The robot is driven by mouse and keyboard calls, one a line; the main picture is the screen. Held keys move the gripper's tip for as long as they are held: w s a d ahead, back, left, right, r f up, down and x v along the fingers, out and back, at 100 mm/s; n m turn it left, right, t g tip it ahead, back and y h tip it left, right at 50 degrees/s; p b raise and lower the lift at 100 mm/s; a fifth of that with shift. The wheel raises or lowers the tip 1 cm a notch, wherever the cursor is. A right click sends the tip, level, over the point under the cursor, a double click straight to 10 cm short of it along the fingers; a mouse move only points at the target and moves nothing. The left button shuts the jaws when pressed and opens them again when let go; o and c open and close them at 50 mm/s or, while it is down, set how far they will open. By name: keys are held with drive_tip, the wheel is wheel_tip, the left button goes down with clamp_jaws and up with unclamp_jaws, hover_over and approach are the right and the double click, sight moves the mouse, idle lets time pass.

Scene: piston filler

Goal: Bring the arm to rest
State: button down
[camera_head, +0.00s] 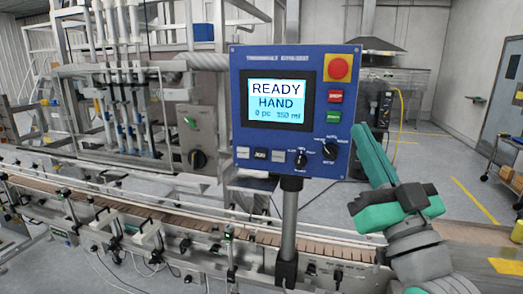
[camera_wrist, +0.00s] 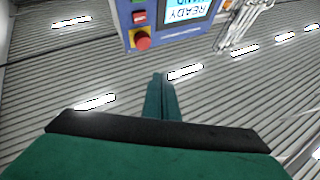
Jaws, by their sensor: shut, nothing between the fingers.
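My gripper (camera_head: 369,148) is green and dark grey, at the right in the head view. It points up and to the left, beside the lower right edge of a blue control panel (camera_head: 243,98). In the wrist view my gripper (camera_wrist: 160,80) has its fingers together and empty, with a ribbed ceiling behind. The panel's screen (camera_head: 279,101) reads READY, HAND, 0 pc, 150 ml. The panel also shows upside down at the top of the wrist view (camera_wrist: 190,32). I cannot tell whether the gripper touches the panel.
The panel stands on a grey post (camera_head: 289,220) in front of a conveyor (camera_head: 190,212). A filling machine (camera_head: 120,95) is at the left. A red emergency button (camera_head: 339,68) sits at the panel's top right. Open floor (camera_head: 440,165) and a blue cart (camera_head: 505,160) lie behind at the right.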

wheel_tip(320, 180, down, 30)
drive_tip(key=w+a+m+g+h, duration=0.2)
drive_tip(key=a+m+h, duration=0.1)
drive_tip(key=m+h, duration=0.4)
drive_tip(key=s+a+f+g+h, duration=0.1)
drive_tip(key=s+a+f, duration=0.1)
drive_tip(key=f, duration=0.4)
drive_tip(key=s+a+f+g, duration=0.1)
drive_tip(key=s+f, duration=0.2)
drive_tip(key=f, duration=0.4)
drive_tip(key=s+a+f+n+g, duration=0.1)
drive_tip(key=s+a+f+g, duration=0.35)
drive_tip(key=s+f, duration=0.75)
drive_tip(key=s+a+f+n+y, duration=0.1)
drive_tip(key=s+a+f+n, duration=0.1)
drive_tip(key=s, duration=0.7)
drive_tip(key=s+a+f+n+y, duration=0.1)
drive_tip(key=s+a, duration=0.4)
drive_tip(key=s, duration=0.5)
wheel_tip(320, 180, down, 2)
drive_tip(key=shift+s+f+n+y, duration=0.1)
drive_tip(key=shift+s+n+y, duration=0.25)
drive_tip(key=shift+n, duration=0.25)
drive_tip(key=shift+w+a+g, duration=0.1)
drive_tip(key=shift+g, duration=0.15)
